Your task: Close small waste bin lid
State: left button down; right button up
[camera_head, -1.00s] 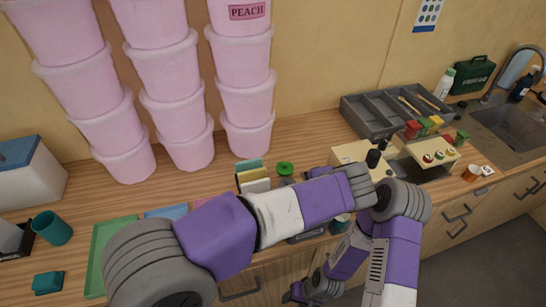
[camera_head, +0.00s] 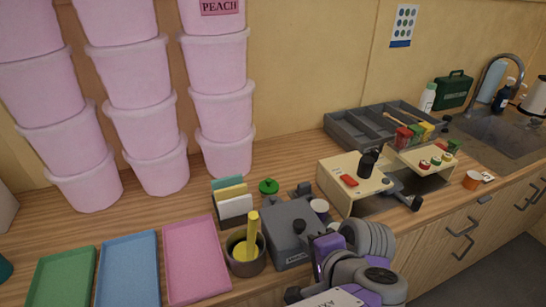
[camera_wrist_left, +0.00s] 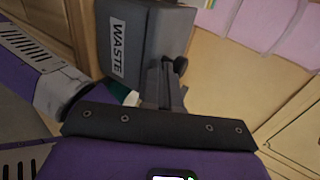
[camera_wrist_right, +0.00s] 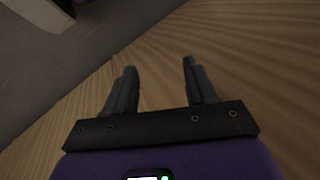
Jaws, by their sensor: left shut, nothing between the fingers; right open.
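The small waste bin (camera_head: 284,216) is a grey box with a dark knob on top, standing near the counter's front edge in the head view. Its lid appears to lie flat over the top. In the left wrist view the bin (camera_wrist_left: 165,30) shows its WASTE label and the knob (camera_wrist_left: 180,65). My left gripper (camera_wrist_left: 163,68) is shut and empty, its fingers close to the knob; I cannot tell whether they touch. My arm hides the bin's front right corner in the head view. My right gripper (camera_wrist_right: 159,68) is open and empty over a wooden surface.
A dark cup (camera_head: 246,266) with a yellow handle stands left of the bin. A card holder (camera_head: 232,208) and a green round thing (camera_head: 269,186) are behind. Coloured trays (camera_head: 196,260) lie left. A cream machine (camera_head: 340,190) stands right.

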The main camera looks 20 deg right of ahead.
pick_arm(q)
jog(key=shift+f, duration=0.4)
pick_arm(e)
jog(key=shift+f, duration=0.3)
pick_arm(q)
jog(key=shift+s, duration=0.15)
